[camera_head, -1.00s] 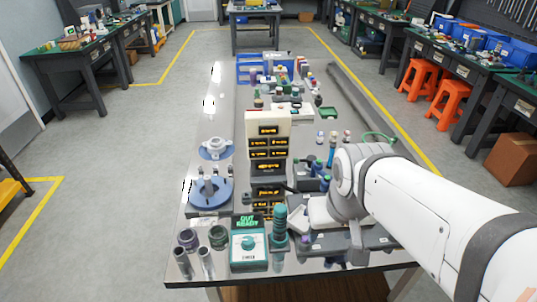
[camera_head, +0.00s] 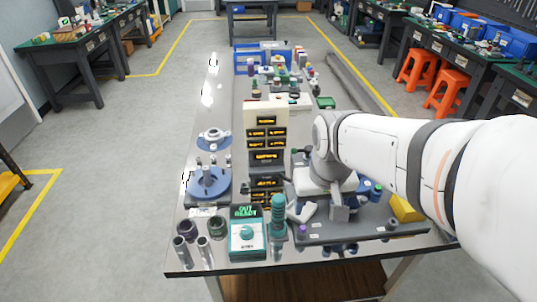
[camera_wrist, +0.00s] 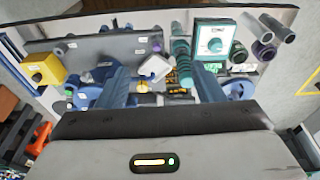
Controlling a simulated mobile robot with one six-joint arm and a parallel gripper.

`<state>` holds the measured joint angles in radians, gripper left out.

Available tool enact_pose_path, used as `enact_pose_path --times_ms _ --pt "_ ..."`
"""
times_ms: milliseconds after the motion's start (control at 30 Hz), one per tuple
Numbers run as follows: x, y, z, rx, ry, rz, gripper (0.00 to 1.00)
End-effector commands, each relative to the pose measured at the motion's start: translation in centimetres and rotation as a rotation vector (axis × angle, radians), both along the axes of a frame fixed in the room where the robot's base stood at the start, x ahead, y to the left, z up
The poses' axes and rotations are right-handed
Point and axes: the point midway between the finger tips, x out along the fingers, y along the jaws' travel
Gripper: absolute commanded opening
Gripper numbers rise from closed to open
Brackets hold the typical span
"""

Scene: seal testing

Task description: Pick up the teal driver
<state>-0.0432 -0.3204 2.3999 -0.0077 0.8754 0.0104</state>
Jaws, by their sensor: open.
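The teal driver (camera_head: 278,212) stands upright with its ribbed handle up, near the front edge of the bench, right of the teal meter box. In the wrist view the ribbed teal handle (camera_wrist: 182,62) lies ahead of the jaws, nearer the right finger. My gripper (camera_wrist: 163,82) is open, with nothing held between its fingers. In the head view it is right of the driver and apart from it, above the dark tray. The driver's lower end is not clear in the wrist view.
The meter box (camera_head: 247,236) stands close on the driver's left. The dark tray (camera_head: 375,229) is on its right, with a yellow box (camera_head: 405,209) at the tray's far right. Black display blocks (camera_head: 266,157) rise behind. A blue round fixture (camera_head: 208,184) stands at left.

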Motion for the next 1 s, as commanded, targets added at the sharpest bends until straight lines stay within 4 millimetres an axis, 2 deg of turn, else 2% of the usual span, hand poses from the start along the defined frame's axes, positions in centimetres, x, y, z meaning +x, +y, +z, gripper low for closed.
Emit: enact_pose_path --times_ms 33,100,300,500,700,1000 --pt "1.7 0.5 -0.5 -0.002 0.026 0.014 0.61" --pt "3.8 1.1 -1.3 -0.004 0.05 0.03 0.61" --pt "9.5 3.3 -4.6 -0.013 0.118 0.074 0.61" --pt "13.4 5.3 -8.3 -0.023 0.167 0.108 0.61" --pt "14.8 6.1 -10.2 -0.027 0.186 0.122 0.61" --pt "14.8 6.1 -13.3 -0.027 0.188 0.122 0.61"
